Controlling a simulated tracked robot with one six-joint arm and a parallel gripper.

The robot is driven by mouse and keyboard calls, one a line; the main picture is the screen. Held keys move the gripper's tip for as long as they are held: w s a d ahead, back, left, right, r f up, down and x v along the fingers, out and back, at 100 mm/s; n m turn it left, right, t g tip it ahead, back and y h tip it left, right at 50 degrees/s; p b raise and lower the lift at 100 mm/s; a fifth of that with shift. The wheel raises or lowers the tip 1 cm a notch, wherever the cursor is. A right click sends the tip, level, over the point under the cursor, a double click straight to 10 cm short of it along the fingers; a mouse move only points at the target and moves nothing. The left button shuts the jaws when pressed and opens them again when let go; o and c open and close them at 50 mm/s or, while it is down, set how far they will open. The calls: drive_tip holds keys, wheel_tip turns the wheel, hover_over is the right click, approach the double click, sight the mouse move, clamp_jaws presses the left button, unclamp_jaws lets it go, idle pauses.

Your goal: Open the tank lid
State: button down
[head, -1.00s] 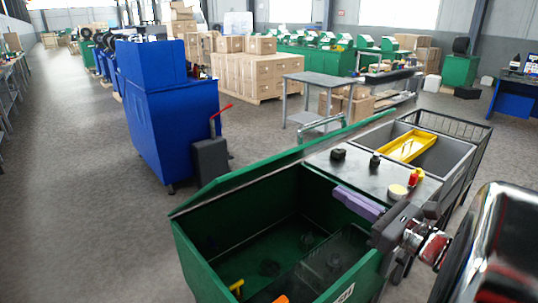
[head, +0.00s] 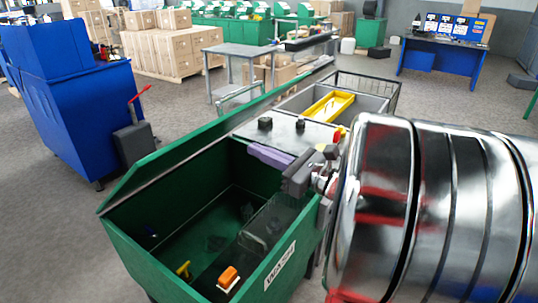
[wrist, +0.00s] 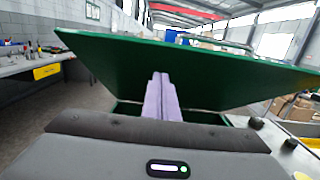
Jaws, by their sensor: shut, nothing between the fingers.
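The green tank (head: 160,262) stands in front of me with its dark inside showing. Its green lid (head: 172,165) is raised and leans up along the far left side, seen nearly edge-on. In the wrist view the lid (wrist: 190,65) is a broad green panel tilted up beyond the fingers. My gripper (head: 257,151) has purple fingers and is shut with nothing in it. It is over the right end of the tank opening, and the fingers (wrist: 160,78) point toward the lid's inner face. I cannot tell whether they touch it.
An orange block (head: 228,277) and a yellow piece (head: 183,269) are inside the tank. A grey worktop (head: 290,132) with black knobs adjoins it, then a yellow tray (head: 329,106).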

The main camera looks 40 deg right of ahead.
approach(219, 124)
wheel_tip(219, 124, down, 3)
drive_tip(key=w, duration=0.3)
drive_tip(key=r, duration=0.1)
drive_tip(key=w+a, duration=0.1)
drive_tip(key=r, duration=0.1)
drive_tip(key=shift+w+a+r, duration=0.3)
drive_tip(key=shift+w+r, duration=0.25)
drive_tip(key=shift+r, duration=0.1)
